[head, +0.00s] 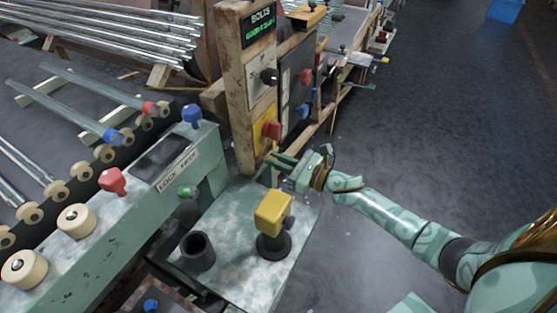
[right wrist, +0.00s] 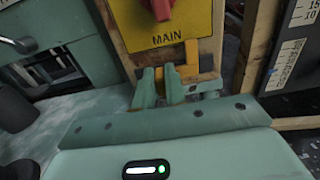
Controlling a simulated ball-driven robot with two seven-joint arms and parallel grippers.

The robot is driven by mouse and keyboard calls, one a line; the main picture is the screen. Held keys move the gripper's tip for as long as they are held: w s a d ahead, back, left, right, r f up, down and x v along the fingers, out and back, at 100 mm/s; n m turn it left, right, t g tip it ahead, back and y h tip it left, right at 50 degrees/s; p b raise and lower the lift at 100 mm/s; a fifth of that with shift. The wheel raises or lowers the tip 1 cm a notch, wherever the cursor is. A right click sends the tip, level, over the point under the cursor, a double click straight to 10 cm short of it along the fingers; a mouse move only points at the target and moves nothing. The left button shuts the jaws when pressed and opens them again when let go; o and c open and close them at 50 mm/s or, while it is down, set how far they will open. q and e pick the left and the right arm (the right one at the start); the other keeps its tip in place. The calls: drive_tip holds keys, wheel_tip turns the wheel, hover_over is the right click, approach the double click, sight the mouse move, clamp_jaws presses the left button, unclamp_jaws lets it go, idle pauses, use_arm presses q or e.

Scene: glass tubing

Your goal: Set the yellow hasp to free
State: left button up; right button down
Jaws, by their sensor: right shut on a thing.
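My right gripper (head: 276,161) reaches the foot of the wooden post, just below the yellow panel (head: 266,131) with the red switch (head: 271,130). In the right wrist view its two green fingers (right wrist: 167,85) stand close together under the word MAIN. They are shut on a small yellow piece, the yellow hasp (right wrist: 171,74), at the bottom of the panel. The fingers cover much of it, so its exact setting cannot be told. In the head view the hasp is hidden by the gripper. My left gripper is not in view.
A yellow block on a black post (head: 273,215) and a black cup (head: 198,250) stand on the pale bench below the gripper. The green console (head: 120,200) with knobs is at left. Glass tubes (head: 110,30) lie at upper left. Open floor is at right.

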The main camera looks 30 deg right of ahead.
sight(257, 162)
drive_tip(key=shift+s+a, duration=0.35)
drive_tip(key=shift+a, duration=0.3)
drive_tip(key=shift+s+a, duration=0.35)
drive_tip(key=shift+a, duration=0.25)
drive_tip(key=c, duration=1.7)
unclamp_jaws()
drive_tip(key=shift+c, duration=0.2)
drive_tip(key=o, duration=0.3)
drive_tip(key=p+v, duration=0.2)
drive_tip(key=v, duration=1.4)
drive_tip(key=shift+d, duration=0.15)
drive_tip(key=shift+s, duration=0.1)
